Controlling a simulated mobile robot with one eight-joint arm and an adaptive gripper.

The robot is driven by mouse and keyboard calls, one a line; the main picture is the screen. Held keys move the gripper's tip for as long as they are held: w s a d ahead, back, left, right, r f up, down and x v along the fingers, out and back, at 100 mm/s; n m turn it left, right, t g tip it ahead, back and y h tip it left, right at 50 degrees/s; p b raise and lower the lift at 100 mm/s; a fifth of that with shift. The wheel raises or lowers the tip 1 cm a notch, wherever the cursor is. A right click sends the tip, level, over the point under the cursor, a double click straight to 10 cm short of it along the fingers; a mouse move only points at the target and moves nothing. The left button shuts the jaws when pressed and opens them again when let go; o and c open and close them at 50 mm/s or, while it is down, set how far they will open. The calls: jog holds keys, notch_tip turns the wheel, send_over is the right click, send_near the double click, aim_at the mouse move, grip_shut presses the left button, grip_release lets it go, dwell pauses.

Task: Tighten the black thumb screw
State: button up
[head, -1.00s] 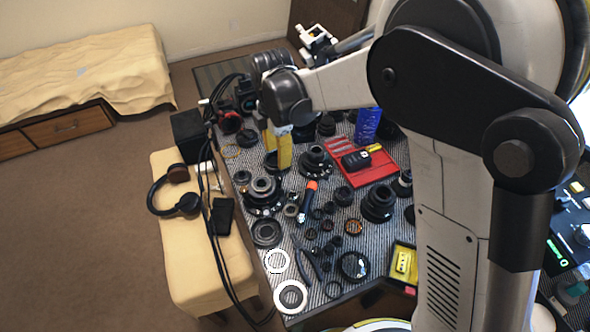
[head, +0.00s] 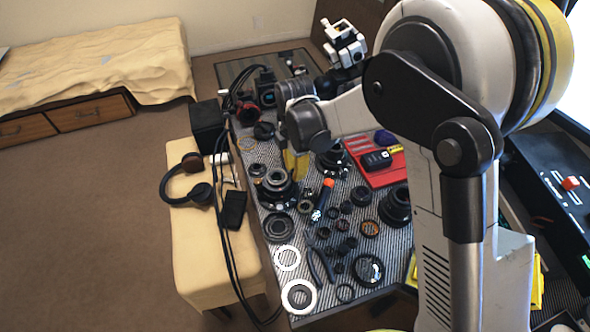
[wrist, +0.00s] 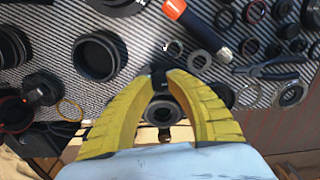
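My gripper (wrist: 162,76) has its two yellow fingers drawn close together at the tips, with a small black part, apparently the black thumb screw (wrist: 159,80), filling the gap between them. A black round lens part (wrist: 162,111) shows just below it, between the fingers. The fingers hide the sides of this part. In the head view my gripper (head: 296,168) points down over the striped table, beside a black lens assembly (head: 277,180). The thumb screw cannot be made out there.
An orange-handled screwdriver (head: 323,199), pliers (head: 322,266), white rings (head: 298,297) and several black lens rings crowd the striped mat. A red tray (head: 392,172) lies to the right. A cream bench with headphones (head: 188,181) stands left of the table.

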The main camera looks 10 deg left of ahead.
grip_shut()
jog(key=shift+m, duration=0.7)
jog(key=o, duration=0.8)
grip_release()
jog(key=shift+r, duration=0.15)
notch_tip(320, 180, up, 12)
jog(key=shift+f, duration=0.15)
jog(key=shift+d, duration=0.1)
